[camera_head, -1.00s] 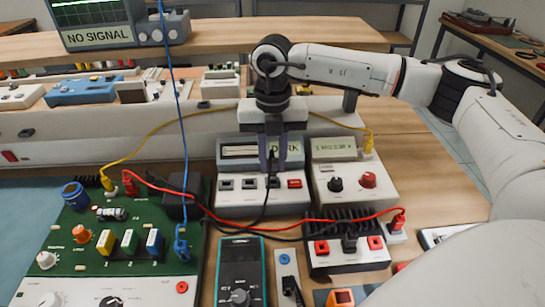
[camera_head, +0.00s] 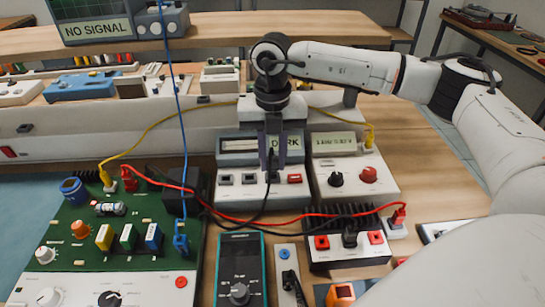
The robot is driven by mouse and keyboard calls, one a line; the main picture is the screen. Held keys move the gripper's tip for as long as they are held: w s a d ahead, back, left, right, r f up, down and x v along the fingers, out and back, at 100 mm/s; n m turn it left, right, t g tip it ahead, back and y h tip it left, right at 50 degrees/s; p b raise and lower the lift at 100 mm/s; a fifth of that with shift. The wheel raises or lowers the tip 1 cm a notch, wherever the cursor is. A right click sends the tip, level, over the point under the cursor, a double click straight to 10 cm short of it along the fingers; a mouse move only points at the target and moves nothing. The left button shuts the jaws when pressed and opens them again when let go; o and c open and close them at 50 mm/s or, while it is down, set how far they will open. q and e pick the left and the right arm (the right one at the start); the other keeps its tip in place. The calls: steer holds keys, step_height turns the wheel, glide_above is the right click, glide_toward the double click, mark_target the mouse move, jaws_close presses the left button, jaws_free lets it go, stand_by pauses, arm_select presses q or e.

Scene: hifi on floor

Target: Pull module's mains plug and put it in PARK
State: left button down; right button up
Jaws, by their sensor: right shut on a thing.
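My right gripper (camera_head: 272,160) comes down over a white and grey socket unit (camera_head: 238,200) in the middle of the bench. It is shut on a small black plug (camera_head: 272,176) at the unit's front row of sockets. A black cord runs down from this plug. A label (camera_head: 291,143) ending in "ARK" is partly hidden behind the fingers. Whether the plug is seated in a socket or just above one I cannot tell. A black finned module (camera_head: 345,256) with red terminals sits in front and to the right. My left gripper is not in view.
A green circuit board (camera_head: 110,240) with knobs lies at left, and a teal multimeter (camera_head: 240,270) in front. A white box (camera_head: 352,185) with two knobs stands to the right of the socket unit. Red, yellow, blue and black leads cross the area.

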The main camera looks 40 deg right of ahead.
steer(key=shift+f+b, duration=0.65)
steer(key=shift+f, duration=0.3)
stand_by(0.8)
stand_by(0.3)
steer(key=o, duration=1.1)
steer(key=shift+c, duration=0.2)
step_height(320, 180, up, 10)
steer(key=shift+b, duration=0.3)
steer(key=shift+r, duration=0.45)
step_height(320, 180, up, 4)
steer(key=p, duration=0.4)
steer(key=shift+r, duration=0.2)
